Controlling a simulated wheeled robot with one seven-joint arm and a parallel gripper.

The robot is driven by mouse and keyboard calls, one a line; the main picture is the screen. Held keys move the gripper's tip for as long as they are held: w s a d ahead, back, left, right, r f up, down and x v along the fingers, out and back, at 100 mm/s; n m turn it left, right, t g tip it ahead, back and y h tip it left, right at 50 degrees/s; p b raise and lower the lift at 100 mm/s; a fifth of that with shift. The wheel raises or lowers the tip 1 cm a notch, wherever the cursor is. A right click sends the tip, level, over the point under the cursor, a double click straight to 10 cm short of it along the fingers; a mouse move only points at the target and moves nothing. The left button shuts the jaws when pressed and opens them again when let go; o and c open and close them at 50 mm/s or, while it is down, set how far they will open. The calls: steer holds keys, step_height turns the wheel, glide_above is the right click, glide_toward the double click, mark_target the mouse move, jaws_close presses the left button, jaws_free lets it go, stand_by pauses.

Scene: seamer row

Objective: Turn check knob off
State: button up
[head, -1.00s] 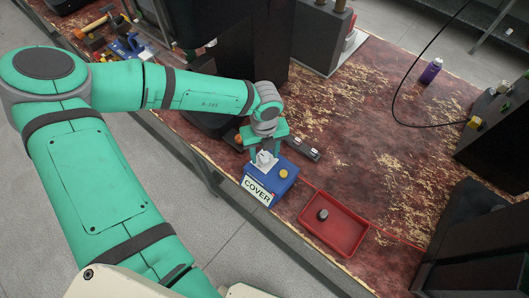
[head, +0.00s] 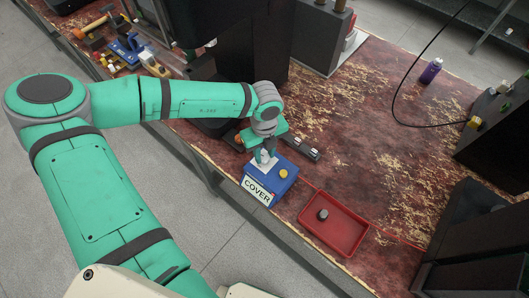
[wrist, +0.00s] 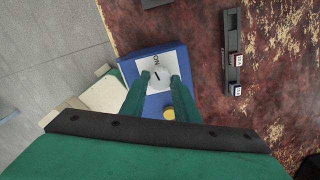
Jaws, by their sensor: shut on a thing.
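The check knob (wrist: 158,76) is a pale round knob on a white plate on top of a blue box (head: 283,187) with a "COVER" label on its front. The word ON shows beside the knob in the wrist view. My gripper (head: 267,156) points down over the box. In the wrist view its two green fingers (wrist: 153,82) are on either side of the knob and shut on it. The fingers hide part of the knob's sides. A yellow button (head: 283,174) stands on the box beside the plate.
A red tray (head: 345,250) holding a dark knob-like piece (head: 323,214) lies right of the box. A dark strip with small blocks (head: 308,150) lies behind the box. Tall dark machines stand at the back and right. A purple bottle (head: 431,70) stands farther back.

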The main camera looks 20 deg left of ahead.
mark_target(264, 156)
steer(key=n, duration=1.2)
steer(key=shift+n, duration=1.7)
steer(key=o, duration=1)
step_height(264, 156, up, 11)
steer(key=shift+f, duration=0.1)
